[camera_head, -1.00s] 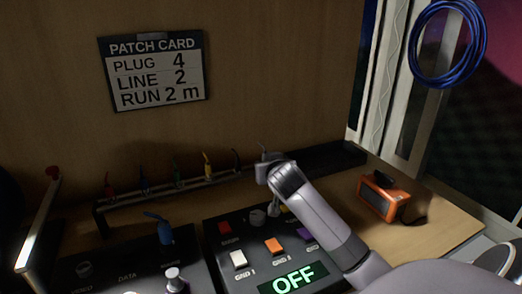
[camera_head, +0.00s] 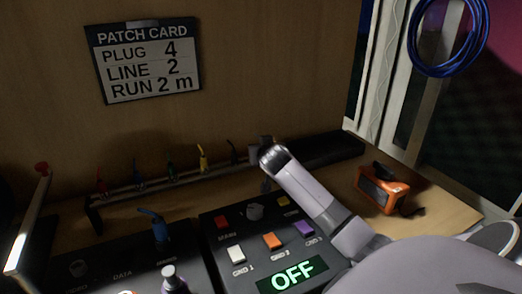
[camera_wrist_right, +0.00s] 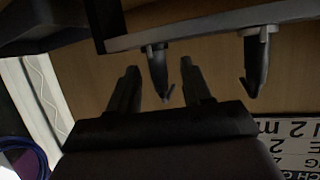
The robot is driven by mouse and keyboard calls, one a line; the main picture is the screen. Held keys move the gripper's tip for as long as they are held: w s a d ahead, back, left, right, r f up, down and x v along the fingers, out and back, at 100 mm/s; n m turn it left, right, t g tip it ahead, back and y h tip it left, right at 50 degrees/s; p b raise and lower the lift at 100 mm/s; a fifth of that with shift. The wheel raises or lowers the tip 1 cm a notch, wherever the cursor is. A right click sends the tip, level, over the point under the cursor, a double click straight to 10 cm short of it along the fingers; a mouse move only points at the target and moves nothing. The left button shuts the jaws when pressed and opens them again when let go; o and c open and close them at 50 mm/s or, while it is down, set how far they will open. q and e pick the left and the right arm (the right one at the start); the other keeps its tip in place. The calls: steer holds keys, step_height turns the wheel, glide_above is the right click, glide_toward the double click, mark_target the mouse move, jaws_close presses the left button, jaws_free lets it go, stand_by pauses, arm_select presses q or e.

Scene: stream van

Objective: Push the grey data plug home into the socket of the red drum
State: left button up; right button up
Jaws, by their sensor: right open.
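A row of plugs stands in a rack (camera_head: 150,187) along the back wall in the head view. A red, a blue, a green and a yellow plug (camera_head: 203,158) show there, then a dark one. My right gripper (camera_head: 262,150) is at the rack's right end, partly hidden by its wrist. In the right wrist view my right gripper (camera_wrist_right: 160,85) is open, with a dark plug (camera_wrist_right: 158,72) hanging between its fingers, apparently not gripped. I cannot tell if this is the grey data plug. The red drum and my left gripper are not in view.
A control panel (camera_head: 212,238) with coloured buttons and a green OFF display stands in front. A blue plug (camera_head: 154,222) stands on the left panel. An orange device (camera_head: 382,190) sits on the right. A patch card (camera_head: 146,62) and blue cable coil (camera_head: 480,40) hang behind.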

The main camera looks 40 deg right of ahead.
steer(key=shift+w+d+f, duration=0.25)
steer(key=shift+w+d, duration=0.05)
steer(key=shift+w, duration=0.15)
jaws_close()
